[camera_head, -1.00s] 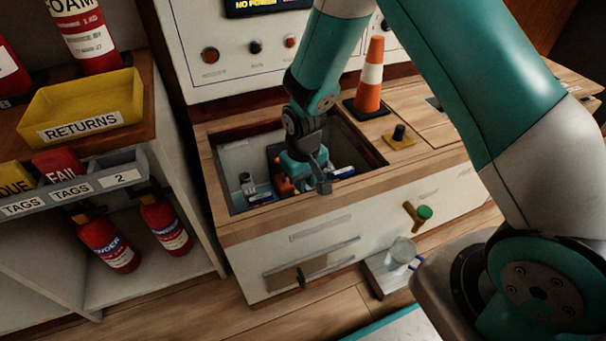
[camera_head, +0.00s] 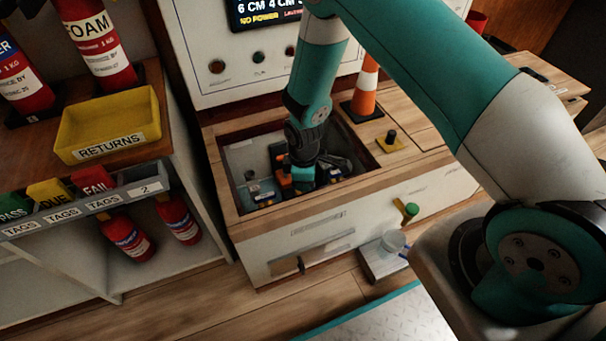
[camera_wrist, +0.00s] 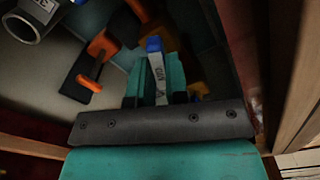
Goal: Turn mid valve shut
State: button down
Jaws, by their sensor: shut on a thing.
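My gripper (camera_head: 303,182) reaches down into the open recess in the bench (camera_head: 240,160). In the wrist view, my gripper's teal fingers (camera_wrist: 157,88) are shut on a narrow pale lever with a blue end (camera_wrist: 155,62); the lettering on it is too small to read surely. I take it as the mid valve's handle, but cannot tell for sure. Its base is hidden by the gripper. An orange handle on a dark block (camera_wrist: 92,68) sits to its left, apart from the fingers. In the head view the arm hides most of the lever.
The recess has wooden edges close around my wrist. An orange and white cone (camera_head: 366,92) and a black knob on a yellow plate (camera_head: 391,140) stand on the bench to the right. A yellow returns tray (camera_head: 110,125) stands left. A green-ended handle (camera_head: 408,209) sticks out of the bench front.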

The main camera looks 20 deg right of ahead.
jog(key=n+p, duration=0.2)
jog(key=n, duration=0.2)
jog(key=shift+n, duration=0.4)
dwell(0.4)
jog(key=c, duration=1.1)
grip_release()
jog(key=shift+r, duration=0.1)
notch_tip(320, 180, up, 17)
jog(key=p, duration=0.5)
jog(key=shift+r, duration=0.15)
